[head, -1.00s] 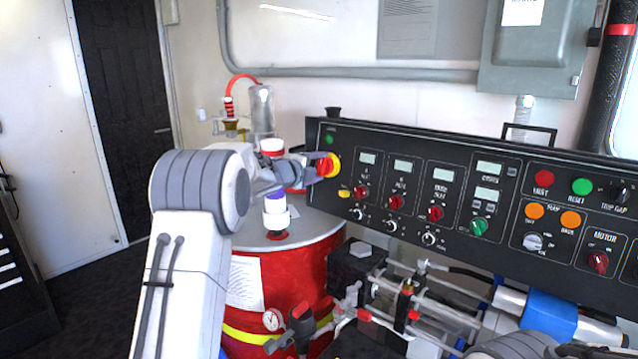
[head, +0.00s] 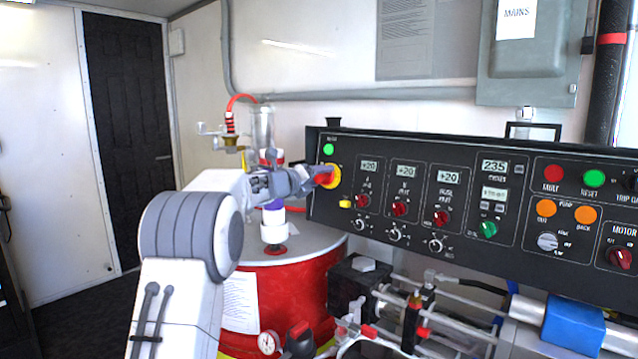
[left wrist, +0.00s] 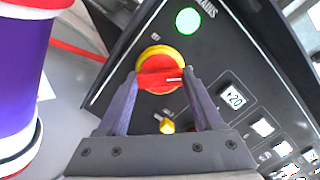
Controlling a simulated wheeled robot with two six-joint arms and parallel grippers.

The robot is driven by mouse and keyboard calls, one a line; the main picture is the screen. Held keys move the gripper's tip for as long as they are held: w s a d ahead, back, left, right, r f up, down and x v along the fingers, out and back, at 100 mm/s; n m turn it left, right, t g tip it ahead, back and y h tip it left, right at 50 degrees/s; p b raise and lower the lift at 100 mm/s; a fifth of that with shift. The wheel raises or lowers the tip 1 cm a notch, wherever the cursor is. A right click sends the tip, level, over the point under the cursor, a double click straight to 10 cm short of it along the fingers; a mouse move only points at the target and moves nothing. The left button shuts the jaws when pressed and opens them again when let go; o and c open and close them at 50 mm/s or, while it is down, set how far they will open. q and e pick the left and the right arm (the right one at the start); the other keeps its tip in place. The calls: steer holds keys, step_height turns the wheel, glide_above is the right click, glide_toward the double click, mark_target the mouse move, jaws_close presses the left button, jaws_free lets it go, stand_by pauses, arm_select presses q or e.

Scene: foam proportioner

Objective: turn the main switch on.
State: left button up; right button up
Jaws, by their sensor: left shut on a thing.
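The main switch (head: 328,176) is a red rotary handle on a yellow round plate at the left end of the black control panel (head: 420,240). It also shows in the left wrist view (left wrist: 160,70), its red bar lying nearly across between the fingers. My left gripper (head: 312,180) reaches it from the left and is shut on the red handle; its two fingers show on either side of the handle in the left wrist view (left wrist: 160,88). The green lamp (head: 328,149) above the switch is brightly lit. The panel displays (head: 369,166) show digits. My right gripper is not in view.
A red drum (head: 280,290) with a purple and white pump fitting (head: 274,222) stands just below my left gripper. Pipes and a black block (head: 355,285) sit under the panel. A yellow knob (head: 345,204) is just below the switch.

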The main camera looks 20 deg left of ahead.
arm_select(q)
steer(key=shift+f, duration=0.1)
stand_by(0.4)
steer(key=o, duration=1.4)
steer(key=shift+c, duration=0.2)
steer(key=f+b+v, duration=0.1)
steer(key=b+v, duration=0.1)
steer(key=v, duration=0.8)
steer(key=shift+s+r, duration=0.25)
steer(key=shift+r, duration=0.25)
